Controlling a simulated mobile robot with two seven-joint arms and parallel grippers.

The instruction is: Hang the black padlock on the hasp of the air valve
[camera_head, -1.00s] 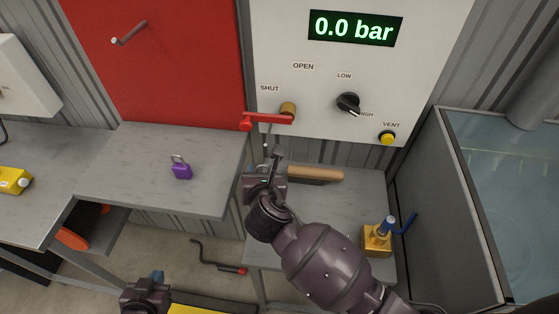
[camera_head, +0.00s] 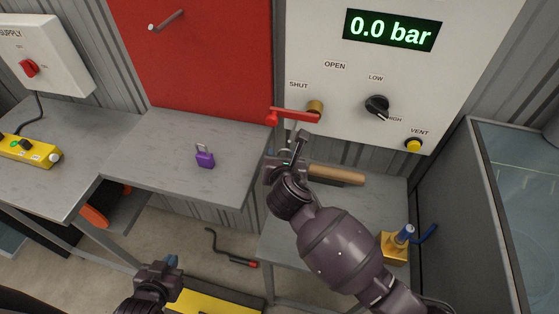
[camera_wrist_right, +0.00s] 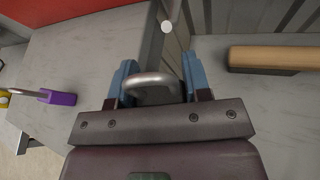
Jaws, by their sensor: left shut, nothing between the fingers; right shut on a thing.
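The air valve's red handle (camera_head: 293,116) points left, toward SHUT, on the white panel. The hasp is around the area just below it, but I cannot make out its shape. My right gripper (camera_head: 287,155) is just below the handle, shut on the black padlock. In the right wrist view, the silver shackle (camera_wrist_right: 153,86) shows between the blue fingertips of the gripper (camera_wrist_right: 160,82); the padlock's body is mostly hidden. I cannot tell whether it touches the hasp. My left gripper (camera_head: 171,264) is shut and empty, low in the head view.
A glass-sided tank (camera_head: 510,190) stands further right.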

